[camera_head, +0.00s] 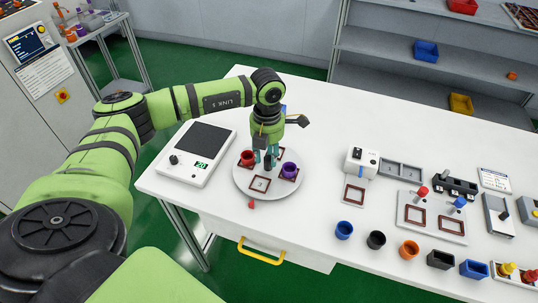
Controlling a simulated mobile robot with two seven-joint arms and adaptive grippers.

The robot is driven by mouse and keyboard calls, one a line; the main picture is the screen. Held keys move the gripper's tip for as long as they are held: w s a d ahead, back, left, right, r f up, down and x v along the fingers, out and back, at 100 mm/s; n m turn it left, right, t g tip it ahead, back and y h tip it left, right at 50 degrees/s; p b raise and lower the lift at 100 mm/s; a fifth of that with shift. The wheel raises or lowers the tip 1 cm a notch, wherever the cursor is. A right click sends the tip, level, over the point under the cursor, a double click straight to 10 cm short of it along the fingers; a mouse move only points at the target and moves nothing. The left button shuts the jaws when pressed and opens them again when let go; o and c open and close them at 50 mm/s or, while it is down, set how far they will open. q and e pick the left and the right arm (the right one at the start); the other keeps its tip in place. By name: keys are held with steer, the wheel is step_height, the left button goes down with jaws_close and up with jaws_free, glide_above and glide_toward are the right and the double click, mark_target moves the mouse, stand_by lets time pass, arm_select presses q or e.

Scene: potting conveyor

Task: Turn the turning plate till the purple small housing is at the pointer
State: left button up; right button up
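The turning plate (245,186) is a white disc on the table. The purple small housing (289,170) stands in a brown square on its right side. A red small housing (247,158) stands on its left side. An empty brown-framed square (260,184) lies at the front, nearest the red pointer (251,204), which is just off the plate's front edge. My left gripper (268,160) points down at the plate's middle, with its fingers around or beside a dark upright piece there. Whether they grip it is unclear. The back of the plate is hidden by the gripper. My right gripper is out of view.
A scale (196,152) lies left of the plate. A white device (361,162) and a frame plate (355,194) stand to the right. Several cups, including a blue one (344,230), line the front edge. The table behind the plate is clear.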

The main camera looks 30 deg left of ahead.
mark_target(268, 158)
arm_select(q)
step_height(268, 158, down, 2)
steer(key=shift+w+f, duration=0.1)
steer(key=shift+f, duration=0.35)
jaws_close()
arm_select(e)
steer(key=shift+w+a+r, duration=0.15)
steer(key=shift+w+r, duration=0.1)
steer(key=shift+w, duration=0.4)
arm_select(q)
steer(key=shift+m, duration=0.3)
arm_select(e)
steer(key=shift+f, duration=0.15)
